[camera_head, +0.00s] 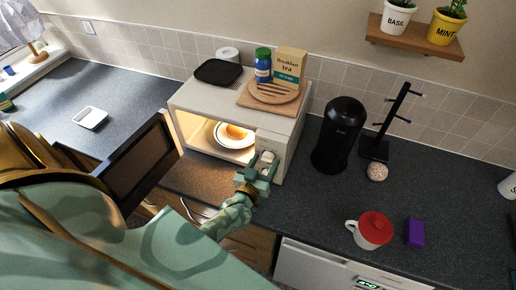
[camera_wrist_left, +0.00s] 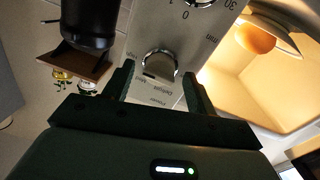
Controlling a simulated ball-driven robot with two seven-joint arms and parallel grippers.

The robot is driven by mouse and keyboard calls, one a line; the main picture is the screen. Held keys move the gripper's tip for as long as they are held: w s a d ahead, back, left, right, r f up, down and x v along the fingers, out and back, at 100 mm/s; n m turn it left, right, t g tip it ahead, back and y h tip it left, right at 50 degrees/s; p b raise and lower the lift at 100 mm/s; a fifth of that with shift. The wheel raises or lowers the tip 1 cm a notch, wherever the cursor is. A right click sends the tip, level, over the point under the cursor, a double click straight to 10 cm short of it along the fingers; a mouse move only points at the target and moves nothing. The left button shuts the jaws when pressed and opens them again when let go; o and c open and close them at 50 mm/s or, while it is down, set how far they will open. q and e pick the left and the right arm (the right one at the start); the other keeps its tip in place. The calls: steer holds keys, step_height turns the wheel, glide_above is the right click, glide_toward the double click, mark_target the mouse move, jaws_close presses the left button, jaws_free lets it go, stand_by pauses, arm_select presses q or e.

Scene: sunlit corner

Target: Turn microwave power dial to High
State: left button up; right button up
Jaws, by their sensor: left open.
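The white microwave (camera_head: 213,105) stands on the counter with its door (camera_head: 130,162) swung open to the left. Its control panel (camera_head: 271,142) is at the right of its front, partly hidden by my left gripper (camera_head: 264,168). In the left wrist view the power dial (camera_wrist_left: 160,64), a round silver knob with small lettering beside it, sits between the fingertips of my open left gripper (camera_wrist_left: 158,80). I cannot tell whether the fingers touch it. A second dial (camera_wrist_left: 200,3) with minute numbers is at the top edge. My right gripper is out of view.
A plate with an orange item (camera_head: 237,133) is inside the lit microwave. A tea box (camera_head: 290,64), a blue jar (camera_head: 263,66) and a black tray (camera_head: 217,71) are on top. A black canister (camera_head: 340,133) stands close to its right.

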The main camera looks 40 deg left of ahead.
arm_select(q)
steer(key=s+d+b, duration=0.1)
steer(key=s+d, duration=0.1)
steer(key=s, duration=1.4)
steer(key=shift+d, duration=0.3)
